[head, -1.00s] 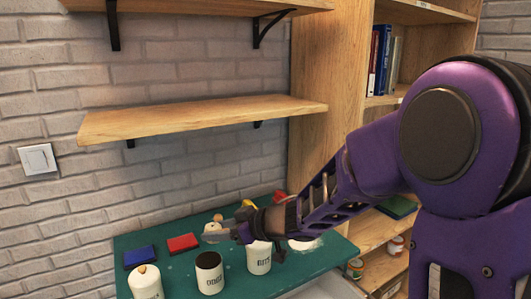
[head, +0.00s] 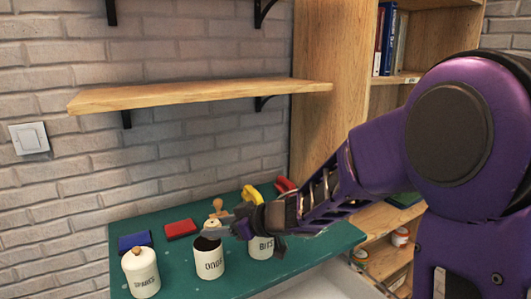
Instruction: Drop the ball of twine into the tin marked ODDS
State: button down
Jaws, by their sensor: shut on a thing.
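The tin marked ODDS (head: 209,265) is cream and open-topped with a dark inside. It stands upright on the green worktop, between the BITS tin and a lidded jar. My gripper (head: 222,226) points left, just above and behind the tin's right rim. It is shut on a small beige thing (head: 212,223), which seems to be the ball of twine. The fingers partly hide it, and I cannot tell whether it lies over the tin's mouth or behind it.
The BITS tin (head: 260,246) stands close on the right, partly under my gripper. A lidded jar (head: 141,275) stands on the left. Blue (head: 134,240) and red (head: 180,228) blocks lie behind. A wooden-knobbed item (head: 217,207) and a yellow item (head: 252,194) are near. A shelf (head: 200,95) hangs above.

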jog(key=shift+c, duration=1.1)
grip_release()
jog(key=p+v, duration=0.5)
jog(key=v, duration=1.2)
jog(key=shift+d, duration=0.2)
